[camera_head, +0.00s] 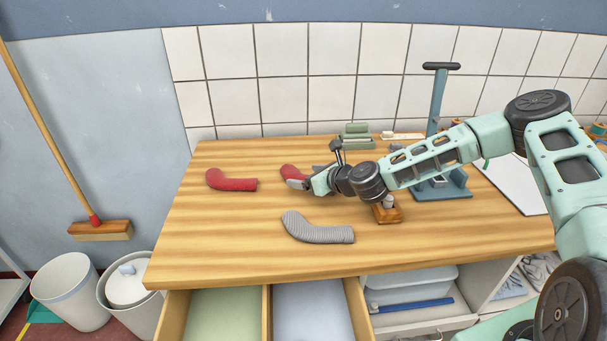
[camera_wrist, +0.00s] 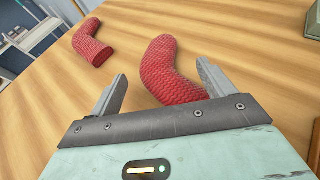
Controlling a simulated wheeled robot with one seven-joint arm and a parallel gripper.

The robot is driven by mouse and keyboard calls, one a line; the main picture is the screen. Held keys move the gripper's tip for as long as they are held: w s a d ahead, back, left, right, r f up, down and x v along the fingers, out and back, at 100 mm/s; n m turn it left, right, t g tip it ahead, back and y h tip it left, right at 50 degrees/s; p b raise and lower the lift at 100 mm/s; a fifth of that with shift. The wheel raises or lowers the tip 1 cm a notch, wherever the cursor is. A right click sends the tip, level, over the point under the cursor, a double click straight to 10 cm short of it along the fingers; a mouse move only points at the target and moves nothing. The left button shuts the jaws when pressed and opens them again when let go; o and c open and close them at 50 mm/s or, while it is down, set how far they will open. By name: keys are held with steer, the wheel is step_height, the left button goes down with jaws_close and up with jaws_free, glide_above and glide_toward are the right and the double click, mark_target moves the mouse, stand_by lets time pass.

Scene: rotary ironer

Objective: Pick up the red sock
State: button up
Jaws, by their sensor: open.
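Two red socks lie on the wooden table. One red sock (camera_head: 230,181) lies at the left, clear of my arm; it shows at the upper left in the wrist view (camera_wrist: 90,43). The other red sock (camera_head: 292,171) is at my gripper and partly hidden by it in the head view. In the wrist view this sock (camera_wrist: 160,65) lies between my two spread fingers, its near end hidden by the gripper body. My gripper (camera_wrist: 162,72) is open; I cannot tell whether the fingers touch the sock.
A grey striped sock (camera_head: 316,229) lies in front of my gripper. A wooden block (camera_head: 387,215) sits under my forearm, and a blue stand (camera_head: 437,102) rises behind it. Two drawers stand open at the front, one green inside (camera_head: 225,316). The table's left part is largely clear.

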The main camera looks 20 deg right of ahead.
steer(key=shift+x, duration=1.3)
steer(key=c, duration=1)
steer(key=shift+c, duration=0.2)
